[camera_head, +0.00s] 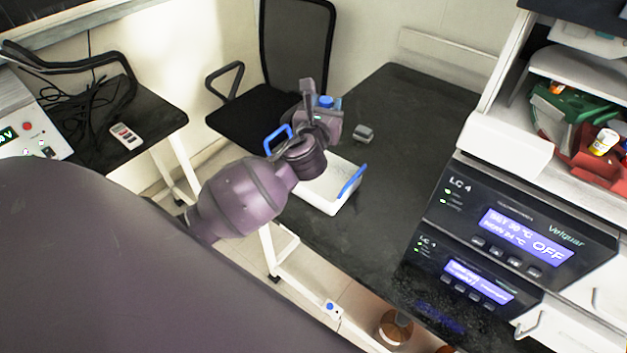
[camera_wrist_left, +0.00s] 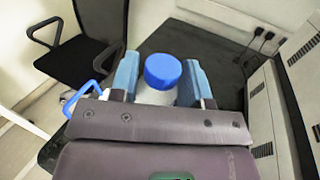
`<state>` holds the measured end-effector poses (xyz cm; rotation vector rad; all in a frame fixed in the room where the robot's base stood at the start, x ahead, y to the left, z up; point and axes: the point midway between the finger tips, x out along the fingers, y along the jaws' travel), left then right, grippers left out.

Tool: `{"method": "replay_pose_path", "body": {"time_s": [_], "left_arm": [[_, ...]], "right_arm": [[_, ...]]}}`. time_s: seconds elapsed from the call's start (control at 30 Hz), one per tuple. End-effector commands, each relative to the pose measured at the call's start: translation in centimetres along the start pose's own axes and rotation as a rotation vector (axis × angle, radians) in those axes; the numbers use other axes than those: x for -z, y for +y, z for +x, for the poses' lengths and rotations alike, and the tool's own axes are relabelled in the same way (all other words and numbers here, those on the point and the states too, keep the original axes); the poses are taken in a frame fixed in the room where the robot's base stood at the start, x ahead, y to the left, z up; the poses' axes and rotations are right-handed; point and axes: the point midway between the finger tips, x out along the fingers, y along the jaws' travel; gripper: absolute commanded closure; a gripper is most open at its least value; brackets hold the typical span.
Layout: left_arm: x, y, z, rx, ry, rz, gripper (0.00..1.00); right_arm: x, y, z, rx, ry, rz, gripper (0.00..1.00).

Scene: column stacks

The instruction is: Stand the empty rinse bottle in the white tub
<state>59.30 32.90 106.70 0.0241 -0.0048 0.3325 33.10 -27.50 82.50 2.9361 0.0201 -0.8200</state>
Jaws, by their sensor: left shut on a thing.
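The white tub (camera_head: 322,195) with blue handles stands on the dark bench top, partly hidden behind my left arm. My left gripper (camera_head: 324,108) is above the tub's far side. In the left wrist view my left gripper (camera_wrist_left: 160,82) is shut on the rinse bottle, with one blue-grey finger on each side. The bottle's blue cap (camera_wrist_left: 163,70) faces up, and its pale body (camera_wrist_left: 156,97) shows only a little. The cap also shows in the head view (camera_head: 326,101). Whether the bottle touches the tub is hidden. My right gripper is not in view.
A small grey object (camera_head: 363,133) lies on the dark bench (camera_head: 405,115) beyond the tub. Stacked LC 4 units (camera_head: 520,225) stand at the right, with shelves of bins above. A black chair (camera_head: 290,60) stands behind the bench's left edge. The bench is clear right of the tub.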

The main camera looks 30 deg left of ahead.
Motion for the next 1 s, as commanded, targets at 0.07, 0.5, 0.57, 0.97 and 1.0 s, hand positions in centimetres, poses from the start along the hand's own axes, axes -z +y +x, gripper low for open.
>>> {"method": "replay_pose_path", "body": {"time_s": [0.07, 0.5, 0.57, 0.97, 1.0], "left_arm": [[0.0, 1.6, 2.1, -0.058, 0.003, -0.006, 0.71], [4.5, 3.8, 4.5, -0.141, 0.018, -0.02, 0.71], [5.9, 3.8, 4.5, -0.139, 0.019, -0.021, 0.71], [14.1, 3.6, 4.4, -0.138, 0.018, -0.02, 0.71], [14.6, 3.6, 4.4, -0.138, 0.018, -0.019, 0.71]], "right_arm": [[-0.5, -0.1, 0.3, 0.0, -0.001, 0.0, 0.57], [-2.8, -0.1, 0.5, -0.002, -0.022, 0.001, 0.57], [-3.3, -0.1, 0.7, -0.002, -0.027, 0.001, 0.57], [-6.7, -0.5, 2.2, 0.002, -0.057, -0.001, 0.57], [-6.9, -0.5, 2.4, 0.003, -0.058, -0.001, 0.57]]}}
